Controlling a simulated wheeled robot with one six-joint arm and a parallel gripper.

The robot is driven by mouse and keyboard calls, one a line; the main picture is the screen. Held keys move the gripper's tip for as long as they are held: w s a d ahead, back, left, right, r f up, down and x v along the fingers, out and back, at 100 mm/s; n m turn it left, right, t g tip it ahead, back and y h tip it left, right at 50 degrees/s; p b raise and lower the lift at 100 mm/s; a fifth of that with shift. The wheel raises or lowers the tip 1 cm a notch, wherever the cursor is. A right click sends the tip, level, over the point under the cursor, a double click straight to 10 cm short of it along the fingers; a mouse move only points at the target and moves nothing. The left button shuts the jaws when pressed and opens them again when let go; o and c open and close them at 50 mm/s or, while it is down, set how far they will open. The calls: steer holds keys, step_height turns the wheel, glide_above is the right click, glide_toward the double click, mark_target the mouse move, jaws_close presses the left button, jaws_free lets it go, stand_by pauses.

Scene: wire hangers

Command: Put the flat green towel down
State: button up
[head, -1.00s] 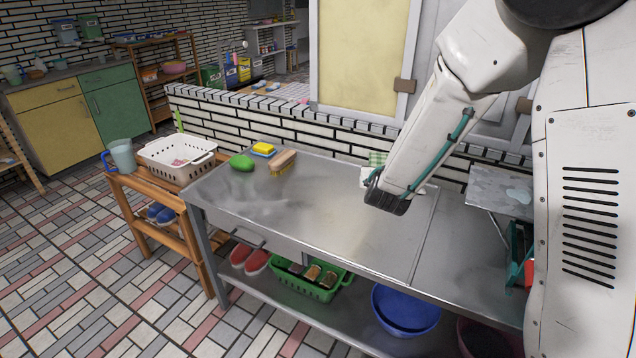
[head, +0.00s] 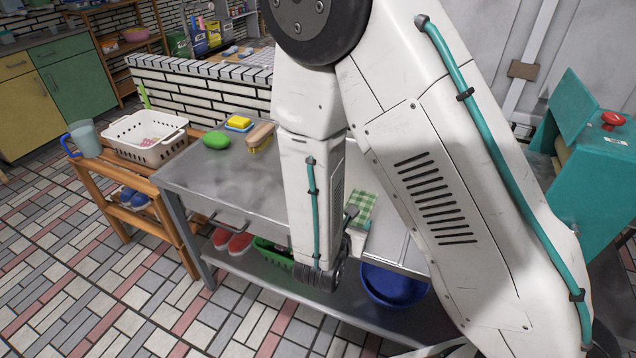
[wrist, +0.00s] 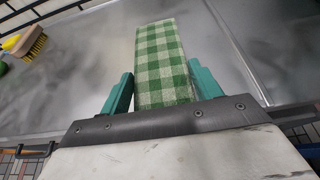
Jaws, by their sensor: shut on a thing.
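The green and white checked towel (wrist: 163,62) is held flat between the teal fingers of my gripper (wrist: 163,88) in the wrist view, pointing away from me. In the head view the towel (head: 362,206) shows just right of my forearm, over the front part of the steel table (head: 215,180). My gripper is shut on the towel's near end. In the head view my arm hides most of the gripper. I cannot tell whether the towel touches the tabletop.
A white basket (head: 147,137) stands on a wooden rack. A teal machine (head: 594,170) stands right. The table's left middle is clear.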

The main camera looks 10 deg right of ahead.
steer(key=w, duration=0.4)
steer(key=w+f, duration=0.1)
steer(key=w, duration=0.4)
steer(key=w+d, duration=0.1)
steer(key=w, duration=0.4)
steer(key=shift+f, duration=0.2)
steer(key=shift+s+f, duration=0.15)
steer(key=shift+f, duration=1.55)
steer(key=shift+f, duration=0.15)
steer(key=o, duration=1)
steer(key=shift+o, duration=0.2)
